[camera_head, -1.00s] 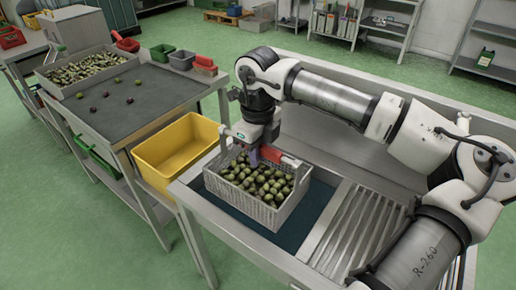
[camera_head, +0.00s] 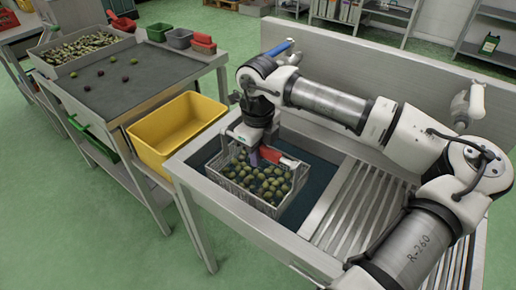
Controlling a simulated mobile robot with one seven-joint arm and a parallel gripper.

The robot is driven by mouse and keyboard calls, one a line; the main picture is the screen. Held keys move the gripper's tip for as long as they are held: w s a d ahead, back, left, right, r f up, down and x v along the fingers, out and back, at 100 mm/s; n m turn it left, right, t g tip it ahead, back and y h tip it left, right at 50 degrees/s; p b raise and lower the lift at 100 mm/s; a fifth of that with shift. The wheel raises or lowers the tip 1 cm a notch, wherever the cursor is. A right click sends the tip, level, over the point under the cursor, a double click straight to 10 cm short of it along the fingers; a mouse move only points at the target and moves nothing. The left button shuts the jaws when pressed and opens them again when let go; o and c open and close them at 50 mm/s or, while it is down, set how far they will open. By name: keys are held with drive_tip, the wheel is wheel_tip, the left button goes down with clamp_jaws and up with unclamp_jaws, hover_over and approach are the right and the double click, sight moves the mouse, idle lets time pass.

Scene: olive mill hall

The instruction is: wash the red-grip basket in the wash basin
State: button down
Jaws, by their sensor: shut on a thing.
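The grey slatted basket (camera_head: 246,197) is full of green and dark olives. It sits low in the wash basin (camera_head: 318,190), within the dark blue-green area at the basin's left end. Its handle with the red grip (camera_head: 278,157) spans the top. My gripper (camera_head: 258,155) points down from above and is shut on the handle at the left part of the red grip. The fingertips are partly hidden by the grip and the olives. I cannot tell whether the basket touches the basin floor.
A ribbed drainboard (camera_head: 375,212) lies right of the basin, under my arm. A tall metal backsplash (camera_head: 350,75) stands behind, with a blue-handled tap (camera_head: 277,48). Left are a yellow tub (camera_head: 176,135) and a sorting table (camera_head: 130,85) with an olive tray (camera_head: 80,52).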

sight(258, 179)
drive_tip(key=shift+f+b, duration=1.65)
drive_tip(key=shift+f, duration=2.05)
